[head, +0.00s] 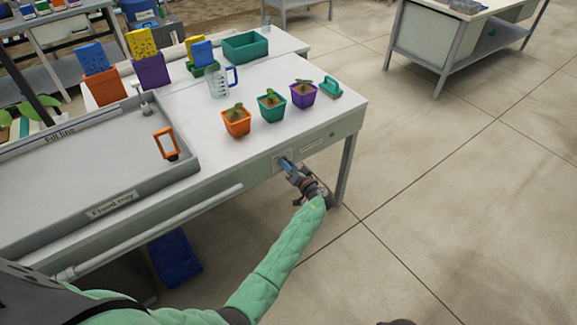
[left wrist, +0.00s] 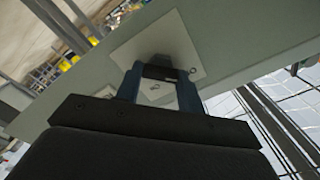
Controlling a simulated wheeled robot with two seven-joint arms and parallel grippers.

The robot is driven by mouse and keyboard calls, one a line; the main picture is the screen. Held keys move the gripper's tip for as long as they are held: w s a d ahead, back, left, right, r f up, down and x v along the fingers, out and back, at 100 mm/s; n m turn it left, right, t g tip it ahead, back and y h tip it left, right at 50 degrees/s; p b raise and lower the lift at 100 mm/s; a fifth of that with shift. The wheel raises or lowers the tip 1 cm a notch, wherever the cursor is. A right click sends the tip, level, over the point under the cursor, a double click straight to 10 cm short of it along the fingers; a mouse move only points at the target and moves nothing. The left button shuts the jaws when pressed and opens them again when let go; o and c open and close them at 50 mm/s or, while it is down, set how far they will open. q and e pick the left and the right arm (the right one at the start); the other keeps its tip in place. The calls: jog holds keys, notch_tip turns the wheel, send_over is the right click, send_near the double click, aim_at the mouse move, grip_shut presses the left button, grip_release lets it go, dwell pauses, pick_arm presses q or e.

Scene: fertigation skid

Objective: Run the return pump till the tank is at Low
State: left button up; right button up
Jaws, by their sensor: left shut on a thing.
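My left gripper (head: 283,162) is at the front panel of the white bench, below the table top. In the left wrist view its two blue fingers (left wrist: 160,90) are closed on a small dark switch-like part (left wrist: 160,72) on a pale square plate (left wrist: 188,48). The plate shows in part behind the fingers in the head view. An orange-framed piece (head: 166,143) stands in the tray. I cannot make out a tank level mark. My right gripper is out of view.
Three potted seedlings in orange (head: 236,127), teal (head: 271,112) and purple (head: 303,100) pots stand on the bench. Behind them are a clear jug (head: 217,85) and a teal bin (head: 245,46). A rail (head: 150,232) runs along the front. Open floor lies right.

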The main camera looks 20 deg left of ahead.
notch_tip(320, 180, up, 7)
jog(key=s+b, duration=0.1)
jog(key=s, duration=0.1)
pick_arm(q)
jog(key=shift+f+m+p, duration=0.15)
jog(key=shift+m+p, duration=0.4)
jog(key=shift+m, duration=4)
jog(key=shift+f+m+p, duration=0.1)
jog(key=shift+m+p, duration=0.4)
jog(key=shift+m, duration=4.05)
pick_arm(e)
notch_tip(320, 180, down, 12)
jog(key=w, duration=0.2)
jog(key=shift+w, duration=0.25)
